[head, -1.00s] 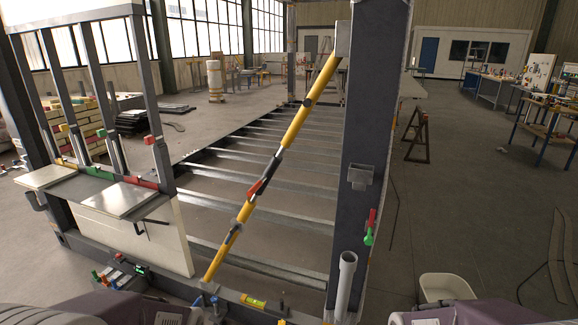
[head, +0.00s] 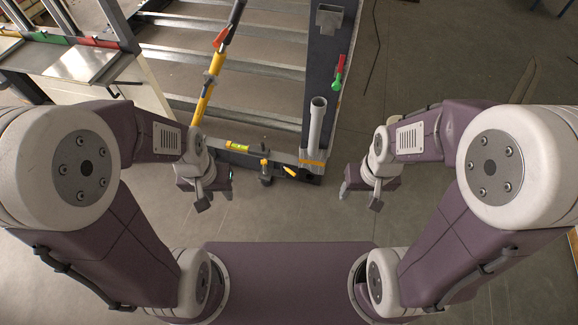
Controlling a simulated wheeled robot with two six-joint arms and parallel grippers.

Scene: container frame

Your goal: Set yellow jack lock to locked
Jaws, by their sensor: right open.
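The yellow jack (head: 201,106) is a slanted yellow tube with dark fittings, at the upper middle of the head view. A red lever-like part (head: 221,37) sits on its dark middle section near the top edge. Its upper end is out of view, and I cannot tell the lock's setting. My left gripper (head: 216,194) hangs below and right of the jack's lower end, its fingers apart and empty. My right gripper (head: 360,197) is open and empty, right of the frame's near corner. Both are apart from the jack.
A grey pipe (head: 315,125) stands at the frame's corner, close to a yellow handle (head: 289,171). A spirit level (head: 238,146) lies on the near beam. A red and green lever (head: 339,72) is on the post. A metal shelf (head: 68,60) is at left.

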